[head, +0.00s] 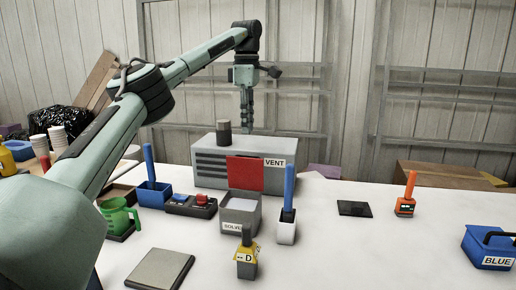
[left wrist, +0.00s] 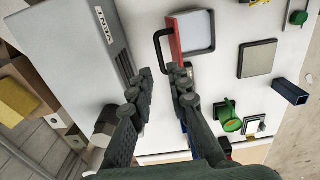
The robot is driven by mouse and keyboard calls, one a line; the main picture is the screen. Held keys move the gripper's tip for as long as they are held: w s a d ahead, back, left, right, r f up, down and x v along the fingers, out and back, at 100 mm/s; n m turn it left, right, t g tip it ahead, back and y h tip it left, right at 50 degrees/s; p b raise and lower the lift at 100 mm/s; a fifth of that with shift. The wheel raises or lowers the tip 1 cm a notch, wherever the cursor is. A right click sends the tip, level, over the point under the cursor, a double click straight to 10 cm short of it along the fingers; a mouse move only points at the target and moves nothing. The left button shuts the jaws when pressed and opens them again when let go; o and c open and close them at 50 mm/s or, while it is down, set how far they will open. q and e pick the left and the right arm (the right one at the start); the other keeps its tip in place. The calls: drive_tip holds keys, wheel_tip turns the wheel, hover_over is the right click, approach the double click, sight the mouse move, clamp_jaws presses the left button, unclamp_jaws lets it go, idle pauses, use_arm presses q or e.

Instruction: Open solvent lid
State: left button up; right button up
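The grey solvent box (head: 240,216) stands in the middle of the white table, its label partly hidden by a yellow-tagged item. Its red lid (head: 245,172) stands upright at the box's back edge, and the box top is open. In the left wrist view the lid (left wrist: 175,38) shows nearly edge-on with a black loop handle (left wrist: 159,46), and the pale box inside (left wrist: 197,30) is visible. My left gripper (head: 247,130) hangs above and behind the lid, over the vent box. Its fingers (left wrist: 161,78) are apart with nothing between them, clear of the handle. My right gripper is out of view.
The grey vent box (head: 206,165) stands behind the lid, with a dark cylinder (head: 223,133) on top. A white cup with a blue handle (head: 286,230) is close right of the solvent box. A yellow "D" item (head: 247,262) stands in front. A green jug (head: 118,217) is left.

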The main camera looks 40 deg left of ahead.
use_arm(q)
hover_over(247, 171)
drive_tip(key=w+a, duration=0.2)
drive_tip(key=w, duration=0.1)
drive_tip(key=f, duration=0.7)
drive_tip(key=shift+s+a+f, duration=0.1)
drive_tip(key=shift+s+f, duration=0.15)
drive_tip(key=shift+f, duration=0.1)
drive_tip(key=shift+c, duration=0.5)
clamp_jaws()
